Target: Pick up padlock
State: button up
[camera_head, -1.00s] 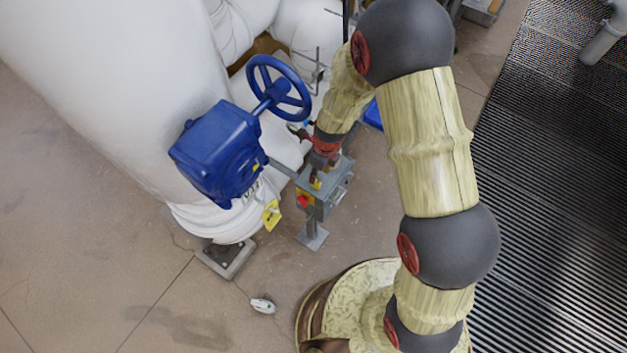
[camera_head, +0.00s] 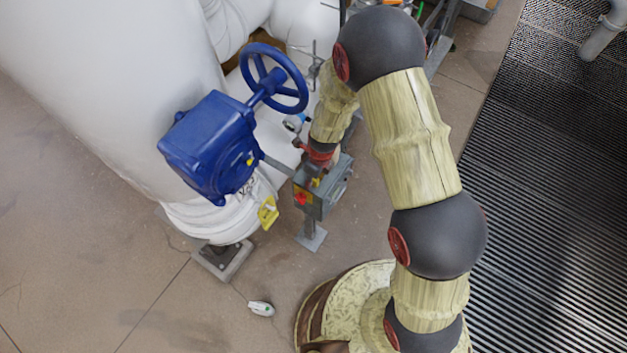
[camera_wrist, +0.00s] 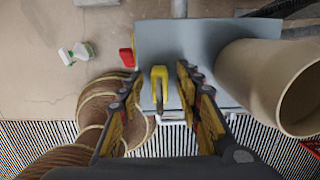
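The yellow padlock (camera_wrist: 158,83) is on the flat grey top of a control box (camera_wrist: 210,40) in the wrist view. Its dark shackle points toward the bottom of the picture. My gripper (camera_wrist: 160,79) is open, with one finger on each side of the padlock and visible gaps between. In the head view, the padlock (camera_head: 316,183) is a small yellow spot on the box (camera_head: 325,198), just below my gripper (camera_head: 318,168). My wrist partly hides the box top there.
A blue valve actuator (camera_head: 208,148) with a handwheel (camera_head: 275,78) stands close left of my arm, on a large white pipe (camera_head: 100,70). A yellow tag (camera_head: 268,212) hangs below it. A small white object (camera_head: 262,308) lies on the floor. Grating (camera_head: 560,230) covers the right.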

jog(key=shift+c, duration=1.2)
grip_shut()
jog(key=shift+r+p, duration=0.3)
jog(key=shift+r, duration=0.2)
notch_tip(320, 180, up, 3)
jog(key=shift+r+p, duration=0.1)
jog(key=shift+p, duration=0.85)
jog(key=s+d+b, duration=0.1)
jog(key=s+d, duration=1)
jog(key=d, duration=0.3)
jog(key=shift+f+b, duration=0.35)
